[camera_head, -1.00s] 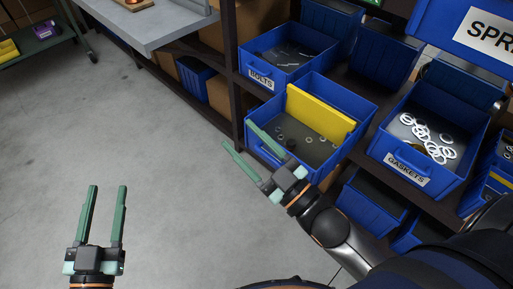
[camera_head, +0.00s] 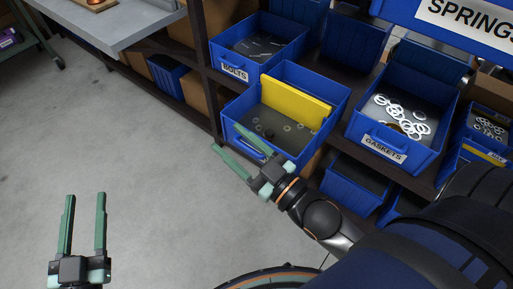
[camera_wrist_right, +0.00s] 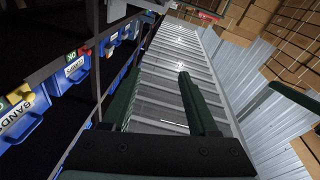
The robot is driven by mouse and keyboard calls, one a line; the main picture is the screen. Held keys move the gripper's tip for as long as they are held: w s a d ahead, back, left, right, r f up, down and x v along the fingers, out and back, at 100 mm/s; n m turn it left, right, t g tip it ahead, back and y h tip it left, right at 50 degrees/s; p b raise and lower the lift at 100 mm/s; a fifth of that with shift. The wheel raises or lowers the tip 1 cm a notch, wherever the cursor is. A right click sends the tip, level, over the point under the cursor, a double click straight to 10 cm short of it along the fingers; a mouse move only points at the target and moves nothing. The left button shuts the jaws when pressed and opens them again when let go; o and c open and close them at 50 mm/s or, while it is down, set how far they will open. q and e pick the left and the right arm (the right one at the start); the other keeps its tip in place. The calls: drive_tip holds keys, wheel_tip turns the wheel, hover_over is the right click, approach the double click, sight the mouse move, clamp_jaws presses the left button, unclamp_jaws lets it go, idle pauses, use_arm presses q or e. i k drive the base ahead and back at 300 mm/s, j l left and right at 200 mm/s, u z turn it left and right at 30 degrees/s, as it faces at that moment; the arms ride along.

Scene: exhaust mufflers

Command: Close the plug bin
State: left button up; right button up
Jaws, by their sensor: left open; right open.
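The bin between the bolts and gaskets bins is blue (camera_head: 325,124), with a yellow divider (camera_head: 298,101) and several small round parts inside. It sticks out from the shelf further than its neighbours. Its label is not readable, so I cannot confirm that it holds plugs. My right gripper (camera_head: 227,137) is open and empty at its front; one finger overlaps the handle area in the picture, and I cannot tell whether they touch. The right wrist view shows the open fingers (camera_wrist_right: 157,76) with nothing between them. My left gripper (camera_head: 85,197) is open and empty over the floor at lower left.
The bolts bin (camera_head: 219,70) is at left on the shelf and the gaskets bin (camera_head: 407,155) at right. More blue bins (camera_head: 354,188) sit below. A grey table (camera_head: 110,38) stands at upper left. The floor (camera_head: 120,130) in front is clear.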

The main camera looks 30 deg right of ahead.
sight(298, 143)
drive_tip(key=z, duration=1.55)
drive_tip(key=i+j+z, duration=0.15)
drive_tip(key=j, duration=0.25)
drive_tip(key=i+j+z, duration=0.15)
drive_tip(key=j, duration=0.25)
drive_tip(key=i+j, duration=0.45)
drive_tip(key=j, duration=0.2)
